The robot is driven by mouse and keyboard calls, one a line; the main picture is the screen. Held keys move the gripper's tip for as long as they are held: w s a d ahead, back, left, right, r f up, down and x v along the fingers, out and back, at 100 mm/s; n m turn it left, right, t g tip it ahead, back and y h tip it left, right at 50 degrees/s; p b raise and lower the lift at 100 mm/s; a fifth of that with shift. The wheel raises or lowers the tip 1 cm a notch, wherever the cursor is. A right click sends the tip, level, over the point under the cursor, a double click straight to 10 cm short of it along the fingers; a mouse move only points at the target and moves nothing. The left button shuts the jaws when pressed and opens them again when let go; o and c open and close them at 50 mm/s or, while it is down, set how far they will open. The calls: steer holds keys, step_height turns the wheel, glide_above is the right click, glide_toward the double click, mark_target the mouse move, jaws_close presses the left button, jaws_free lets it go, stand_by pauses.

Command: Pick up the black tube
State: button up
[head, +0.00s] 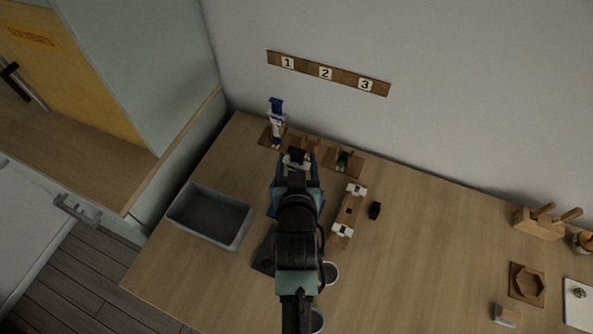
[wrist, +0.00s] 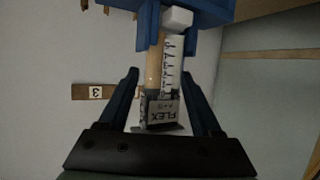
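My gripper (head: 297,168) is over the back part of the table, among the wooden stands. In the wrist view its two blue fingers (wrist: 162,85) stand apart, on either side of a tube (wrist: 166,100). The tube has a white label with a scale, black parts and the word FLEX. A narrow gap shows between the tube and the left finger; contact on the right is unclear. In the head view a black piece (head: 299,154) shows just past the fingertips. I cannot tell for sure that it is the same tube.
A blue-capped white tube (head: 277,118) stands left of my gripper. A small black object (head: 375,210) lies farther right. A grey bin (head: 210,215) is at left. The right-middle table is clear.

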jaws_close()
steer(key=shift+r, duration=0.1)
